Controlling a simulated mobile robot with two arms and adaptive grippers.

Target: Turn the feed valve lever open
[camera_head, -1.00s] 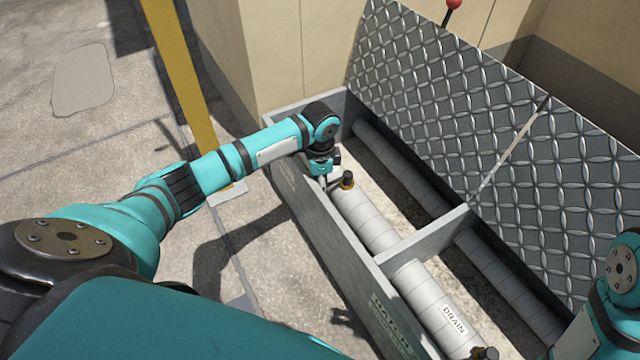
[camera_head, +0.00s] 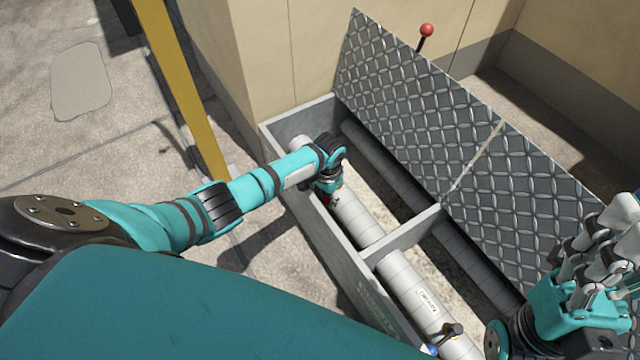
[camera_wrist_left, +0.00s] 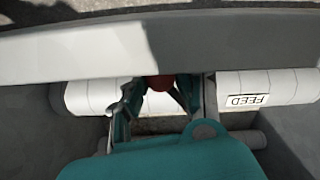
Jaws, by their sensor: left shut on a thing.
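My left gripper (camera_head: 328,198) is down in the open trench, over the near pipe at its far end. The left wrist view shows its two fingers (camera_wrist_left: 160,92) closed around a red-ended lever (camera_wrist_left: 158,82). The rest of that lever is hidden by the fingers and the trench wall. A white pipe (camera_wrist_left: 290,86) with a FEED label (camera_wrist_left: 247,101), upside down in this view, runs just beyond the fingers. My right gripper (camera_head: 605,245) is raised at the right edge, away from the trench; its fingertips overlap, so its opening is unclear.
The trench's concrete rim (camera_head: 335,255) stands between my base and the pipes. A cross wall (camera_head: 405,235) divides it. A labelled pipe section (camera_head: 427,298) carries a dark valve (camera_head: 453,330). Tilted diamond-plate covers (camera_head: 415,110) line the far side. A yellow post (camera_head: 180,85) stands left.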

